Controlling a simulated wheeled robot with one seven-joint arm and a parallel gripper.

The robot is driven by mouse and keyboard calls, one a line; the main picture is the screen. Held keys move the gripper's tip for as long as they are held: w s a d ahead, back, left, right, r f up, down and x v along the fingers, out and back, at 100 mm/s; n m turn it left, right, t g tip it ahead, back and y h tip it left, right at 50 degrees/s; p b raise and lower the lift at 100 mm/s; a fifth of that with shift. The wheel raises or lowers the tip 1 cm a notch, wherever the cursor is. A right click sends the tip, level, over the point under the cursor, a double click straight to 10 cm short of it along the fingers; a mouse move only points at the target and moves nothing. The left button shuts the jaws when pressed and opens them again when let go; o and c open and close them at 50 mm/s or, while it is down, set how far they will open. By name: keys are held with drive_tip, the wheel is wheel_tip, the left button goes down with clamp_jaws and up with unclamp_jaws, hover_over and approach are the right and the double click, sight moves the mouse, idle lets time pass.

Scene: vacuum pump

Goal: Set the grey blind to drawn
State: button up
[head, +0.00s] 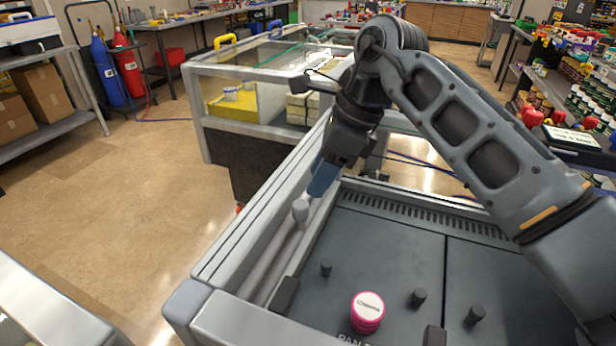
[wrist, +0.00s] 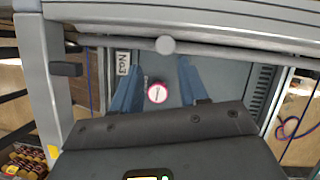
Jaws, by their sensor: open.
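The grey blind (head: 268,268) appears as a narrow grey roll or bar along the left inner side of the grey frame. A pale round knob (head: 300,211) stands on it. In the wrist view the bar (wrist: 230,52) runs across the top, with the knob (wrist: 166,45) near its middle. My gripper (head: 322,180) has blue fingers and hangs just beyond the knob in the head view. In the wrist view my gripper (wrist: 157,90) is open and empty, its fingertips pointing toward the bar and apart from the knob. How far the blind extends is unclear.
A pink and white round stack (head: 368,311) stands on the dark deck (head: 400,255), among several short dark pegs. The frame's left rail (head: 245,225) rises beside the blind. A glass-sided case (head: 262,95) stands behind. Open floor lies to the left.

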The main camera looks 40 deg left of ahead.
sight(302, 204)
drive_tip(key=shift+w+a+p+x, duration=0.15)
drive_tip(key=shift+p+x, duration=0.1)
drive_tip(key=shift+x, duration=1.05)
drive_tip(key=shift+w+a+p+x, duration=0.15)
drive_tip(key=shift+p+x, duration=0.1)
drive_tip(key=shift+x, duration=1.05)
drive_tip(key=shift+w+p+x, duration=0.15)
drive_tip(key=shift+p+x, duration=0.1)
drive_tip(key=shift+x, duration=1.05)
drive_tip(key=shift+c, duration=0.4)
clamp_jaws()
